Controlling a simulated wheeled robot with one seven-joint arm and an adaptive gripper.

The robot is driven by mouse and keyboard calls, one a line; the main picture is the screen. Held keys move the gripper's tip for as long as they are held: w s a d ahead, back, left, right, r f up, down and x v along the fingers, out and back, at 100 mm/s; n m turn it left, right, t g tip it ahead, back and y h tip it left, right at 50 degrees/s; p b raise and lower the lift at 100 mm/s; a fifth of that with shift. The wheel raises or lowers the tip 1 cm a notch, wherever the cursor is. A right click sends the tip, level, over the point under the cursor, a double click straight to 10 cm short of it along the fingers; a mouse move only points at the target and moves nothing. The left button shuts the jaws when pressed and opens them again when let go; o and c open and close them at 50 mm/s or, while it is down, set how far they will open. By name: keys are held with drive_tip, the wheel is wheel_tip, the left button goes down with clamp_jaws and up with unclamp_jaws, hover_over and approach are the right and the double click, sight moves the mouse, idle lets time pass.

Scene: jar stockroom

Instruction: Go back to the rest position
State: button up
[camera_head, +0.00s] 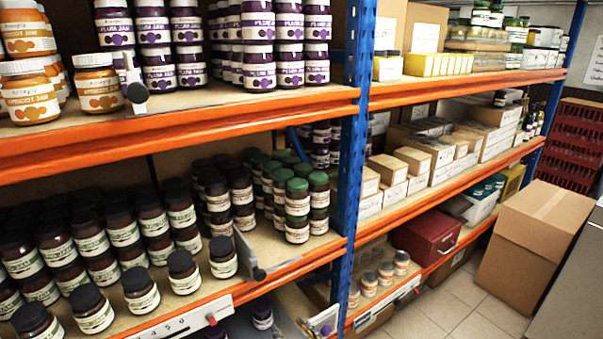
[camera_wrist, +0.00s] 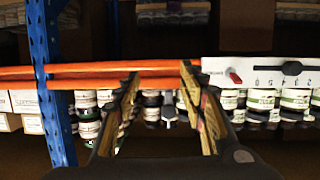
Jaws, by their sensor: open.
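My gripper (camera_wrist: 160,74) shows in the wrist view with its two fingers spread apart and nothing held between them. An orange shelf beam (camera_wrist: 110,76) and a row of jars with pale labels (camera_wrist: 262,100) lie beyond the fingers. The wrist view looks upside down, and the beam seems clear of the fingertips, though the gap is hard to judge. I cannot make out my gripper or arm in the head view.
The head view shows dark-lidded jars (camera_head: 139,289) and green-lidded jars (camera_head: 297,207) on the middle shelf. Plum jam jars (camera_head: 257,45) and apricot jars (camera_head: 98,82) stand above. A blue post (camera_head: 352,130) divides the racks. A cardboard box (camera_head: 525,245) stands on the tiled floor (camera_head: 455,305).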

drive_tip(key=s+d+f+m+g+h, duration=0.1)
drive_tip(key=s+d+f+g+h, duration=0.15)
drive_tip(key=s+d, duration=0.3)
drive_tip(key=s+d+f+m+g+h, duration=0.1)
drive_tip(key=s+d+g+h, duration=0.3)
drive_tip(key=d, duration=0.3)
drive_tip(key=s+d+r+m, duration=0.2)
drive_tip(key=s+d+r, duration=0.2)
drive_tip(key=r, duration=0.4)
drive_tip(key=s+d+r+m, duration=0.2)
drive_tip(key=s+d+r, duration=0.3)
drive_tip(key=r, duration=0.3)
drive_tip(key=shift+s+r+h, duration=0.15)
drive_tip(key=shift+s+h, duration=0.3)
drive_tip(key=shift+s, duration=0.1)
drive_tip(key=shift+d, duration=0.1)
drive_tip(key=shift+c, duration=0.8)
